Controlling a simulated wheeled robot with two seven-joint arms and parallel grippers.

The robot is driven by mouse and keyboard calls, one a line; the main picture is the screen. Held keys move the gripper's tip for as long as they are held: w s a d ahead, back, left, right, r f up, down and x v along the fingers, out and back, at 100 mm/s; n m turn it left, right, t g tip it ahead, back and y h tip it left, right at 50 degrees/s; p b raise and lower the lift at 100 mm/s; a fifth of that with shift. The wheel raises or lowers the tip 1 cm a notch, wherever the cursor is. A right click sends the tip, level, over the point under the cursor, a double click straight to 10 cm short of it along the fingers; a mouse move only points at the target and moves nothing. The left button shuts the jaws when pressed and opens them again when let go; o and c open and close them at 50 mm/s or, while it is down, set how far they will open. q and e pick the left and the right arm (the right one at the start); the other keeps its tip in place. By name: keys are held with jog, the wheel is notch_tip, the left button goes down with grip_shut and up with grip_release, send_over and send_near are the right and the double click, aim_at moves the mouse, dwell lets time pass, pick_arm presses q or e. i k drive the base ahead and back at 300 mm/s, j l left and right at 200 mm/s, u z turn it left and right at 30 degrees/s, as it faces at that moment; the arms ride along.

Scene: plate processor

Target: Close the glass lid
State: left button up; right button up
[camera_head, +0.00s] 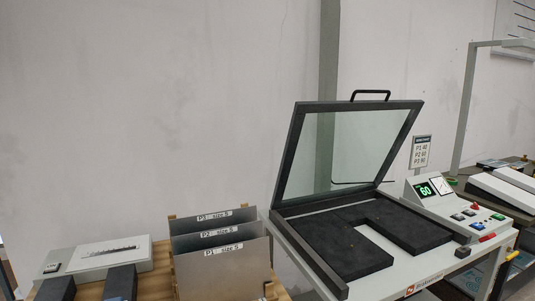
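The glass lid (347,150) is a dark-framed glass pane at the middle right. It stands open, tilted up and back from its rear hinge side. A black handle (371,94) sits on its upper edge. Below it is the plate processor (398,283), with a flat bed holding a dark foam pad (350,262) that has a rectangular cut-out. The pad's surface is bare, with no plate seen on it. Neither of my grippers shows in this view, and nothing is seen touching the lid or its handle.
A control panel (455,205) with a green "60" display and several buttons stands right of the bed. Upright metal plates (225,262) labelled P1, P2, P3 stand left of it. Farther left are a light box (115,254) and two dark blocks (122,283).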

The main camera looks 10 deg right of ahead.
aim_at(300, 108)
jog(key=i+l, duration=0.15)
jog(key=l, duration=0.15)
jog(key=i+l, duration=0.15)
jog(key=l, duration=0.2)
jog(key=i+l, duration=0.1)
jog(key=l, duration=0.2)
jog(key=i+l, duration=0.15)
jog(key=l, duration=0.2)
jog(key=i+l, duration=0.15)
jog(key=l, duration=0.15)
jog(key=u, duration=0.05)
